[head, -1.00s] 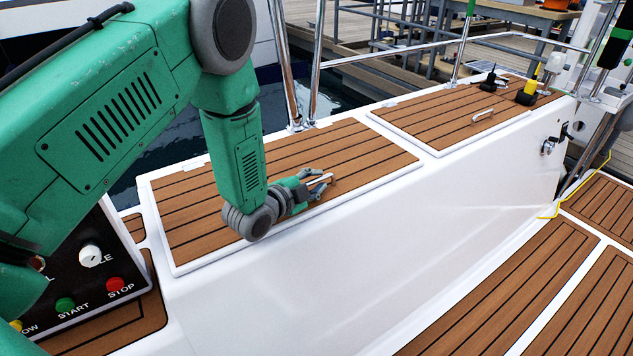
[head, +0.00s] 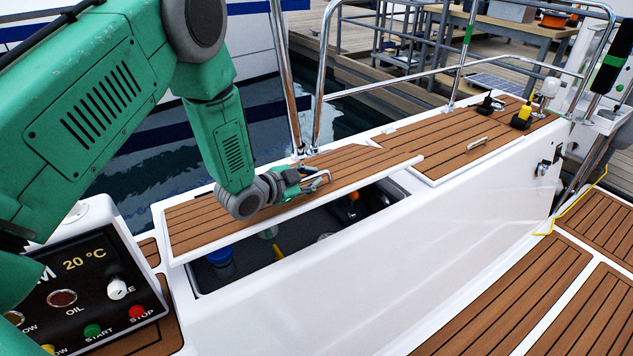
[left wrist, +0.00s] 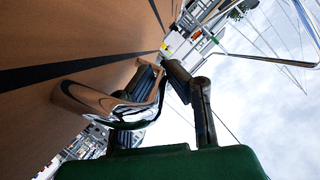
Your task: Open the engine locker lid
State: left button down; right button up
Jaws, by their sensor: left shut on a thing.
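The engine locker lid (head: 225,213) is a teak-planked panel with a white edge, in the left middle of the head view. Its near edge is raised and it tilts up partway over the dark locker opening (head: 262,250). My left gripper (head: 312,183) is shut on the lid's metal handle (head: 325,176) near that raised edge. In the left wrist view the chrome handle (left wrist: 110,108) lies at the fingers, against the brown planks. Inside the locker a blue-topped item (head: 220,255) and an orange item (head: 353,196) show in part. My right gripper is not in view.
A second, closed lid with a handle (head: 476,144) lies to the right. Steel rails (head: 318,100) stand behind the lid. A control panel (head: 85,290) with buttons is at the lower left. The teak floor (head: 520,275) at the lower right is clear.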

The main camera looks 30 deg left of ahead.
pick_arm(q)
jog(key=shift+w+a+r+p, duration=0.25)
jog(key=shift+a+r, duration=0.1)
jog(key=shift+r, duration=0.25)
jog(key=shift+w+a+r+p, duration=0.1)
jog(key=shift+a+r+p, duration=0.1)
jog(key=shift+a+r, duration=0.3)
jog(key=shift+d, duration=0.15)
jog(key=c, duration=1.9)
grip_release()
jog(key=v, duration=1.2)
jog(key=shift+f, duration=0.1)
